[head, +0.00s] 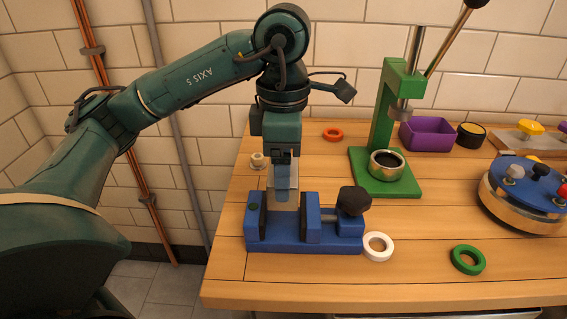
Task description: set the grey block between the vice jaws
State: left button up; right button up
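The blue vice (345,243) stands near the table's left front edge, with a dark-lined jaw on each side of its gap and a dark knob (354,200) on its right. My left gripper (285,186) points straight down over the vice. It is shut on the grey block (296,196), with one finger across the block's front face. The block is upright, its lower part in the gap between the jaws as seen from here. I cannot tell whether it rests on the vice bed or touches a jaw. My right gripper is out of view.
A white ring (378,246) lies close by the vice's right end, a green ring (468,260) further right. A green lever press (387,130) stands behind to the right.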

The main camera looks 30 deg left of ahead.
pick_arm(q)
jog(key=shift+f, duration=0.2)
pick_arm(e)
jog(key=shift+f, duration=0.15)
pick_arm(q)
jog(key=shift+f+b, duration=0.35)
jog(key=shift+b, duration=0.15)
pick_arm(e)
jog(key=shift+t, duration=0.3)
pick_arm(q)
jog(key=shift+f, duration=0.1)
jog(key=shift+f+b, duration=0.25)
jog(key=shift+b, duration=0.05)
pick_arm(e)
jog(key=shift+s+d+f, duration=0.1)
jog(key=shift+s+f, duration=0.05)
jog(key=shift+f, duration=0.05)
pick_arm(q)
jog(key=shift+f+b, duration=0.3)
jog(key=shift+f, duration=0.05)
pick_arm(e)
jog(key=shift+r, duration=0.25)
pick_arm(q)
jog(key=shift+f+b, duration=0.4)
jog(key=shift+f, duration=0.05)
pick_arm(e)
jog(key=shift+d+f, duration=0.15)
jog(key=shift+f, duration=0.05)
